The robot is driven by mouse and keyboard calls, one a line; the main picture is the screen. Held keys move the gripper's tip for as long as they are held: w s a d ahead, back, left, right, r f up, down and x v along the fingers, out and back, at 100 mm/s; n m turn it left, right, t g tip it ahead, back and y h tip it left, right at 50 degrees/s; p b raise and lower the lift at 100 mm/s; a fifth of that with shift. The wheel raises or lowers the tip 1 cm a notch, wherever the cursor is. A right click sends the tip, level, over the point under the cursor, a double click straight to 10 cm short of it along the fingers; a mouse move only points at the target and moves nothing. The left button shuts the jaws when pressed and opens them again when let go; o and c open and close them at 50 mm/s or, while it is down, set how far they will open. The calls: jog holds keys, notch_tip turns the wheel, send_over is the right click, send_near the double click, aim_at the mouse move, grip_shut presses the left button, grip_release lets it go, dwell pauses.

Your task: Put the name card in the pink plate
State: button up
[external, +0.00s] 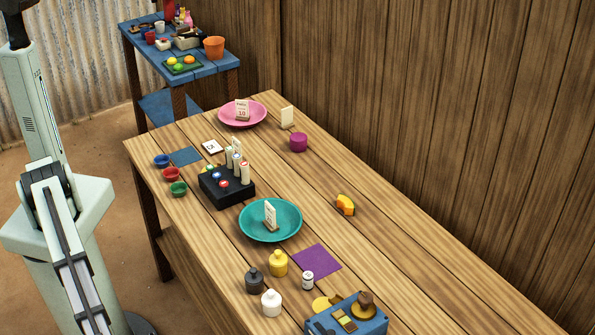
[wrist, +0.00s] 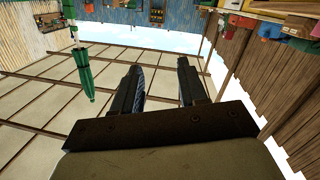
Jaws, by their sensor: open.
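The pink plate (external: 223,117) lies at the far end of the wooden table, with a small standing card (external: 242,107) marked in red inside it. Another standing card (external: 270,214) is in the teal plate (external: 293,228). A pale card (external: 287,117) stands on the table just right of the pink plate, its face seeming blank. A flat white card (external: 212,146) with a dark mark lies below the plate. I cannot tell which is the name card. My gripper (wrist: 158,72) is open and empty in the wrist view, away from the cards; the external view does not show it.
A black box (external: 228,195) with upright tubes stands mid-table, near small bowls (external: 171,174). A purple cylinder (external: 298,142) and an orange-yellow object (external: 345,205) lie to the right. Bottles (external: 278,263) and a blue box (external: 346,315) stand nearer. The table's right side is mostly clear.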

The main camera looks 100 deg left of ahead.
jog(key=w+a+f+n+t+y, duration=0.1)
jog(key=w+a+f+n+y, duration=0.2)
jog(key=a+f, duration=0.85)
jog(key=w+a+f+n+y, duration=0.1)
jog(key=w+a+f+y, duration=0.45)
jog(key=a, duration=0.85)
jog(key=s+a+f+n+g+y, duration=0.1)
jog(key=s+a+f+g+y, duration=0.3)
jog(key=a+f, duration=0.7)
jog(key=s+a+f+n+y, duration=0.1)
jog(key=s+a+f+y, duration=0.1)
jog(key=s+a+f, duration=0.65)
jog(key=s+a+f+n+g+y, duration=0.1)
jog(key=s+a+f+g, duration=0.3)
jog(key=s+a, duration=0.5)
jog(key=s+a+f+g+y, duration=0.1)
jog(key=s+a+f+g, duration=0.35)
jog(key=a, duration=0.65)
jog(key=s+a+g+h, duration=0.1)
jog(key=s+a+g, duration=0.1)
jog(key=s, duration=1)
jog(key=s+a+f+g+h, duration=0.1)
jog(key=s+a+g, duration=0.1)
jog(key=s, duration=1.1)
jog(key=shift+s+a+f+g+h, duration=0.25)
jog(key=shift+g+h, duration=0.1)
jog(key=shift+g, duration=0.5)
